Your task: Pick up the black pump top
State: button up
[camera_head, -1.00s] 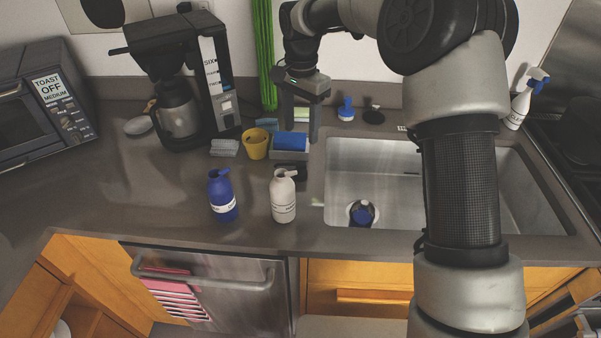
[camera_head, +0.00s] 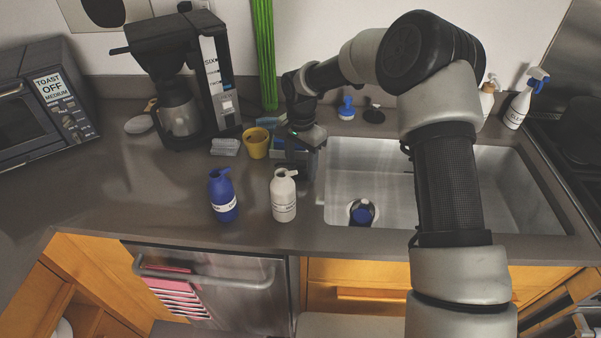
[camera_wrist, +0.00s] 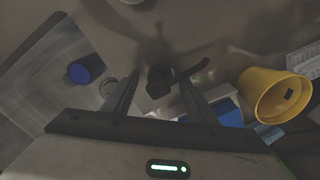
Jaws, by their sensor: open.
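The black pump top (camera_wrist: 159,80) lies on the grey counter in the wrist view, its thin spout pointing up and right. My gripper (camera_wrist: 163,78) is open, with one finger on each side of the pump top's body. I cannot tell whether either finger touches it. In the head view my gripper (camera_head: 301,174) is low over the counter, just left of the sink and behind the white pump bottle (camera_head: 283,198). It hides the pump top there.
The blue pump bottle (camera_head: 222,196) stands left of the white one. The yellow cup (camera_head: 256,145) and a sponge holder with a blue sponge (camera_wrist: 218,111) are close to my gripper. The sink (camera_head: 395,205) holds a blue-topped object (camera_head: 361,212). The front-left counter is clear.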

jog(key=c, duration=1.1)
notch_tip(320, 180, up, 10)
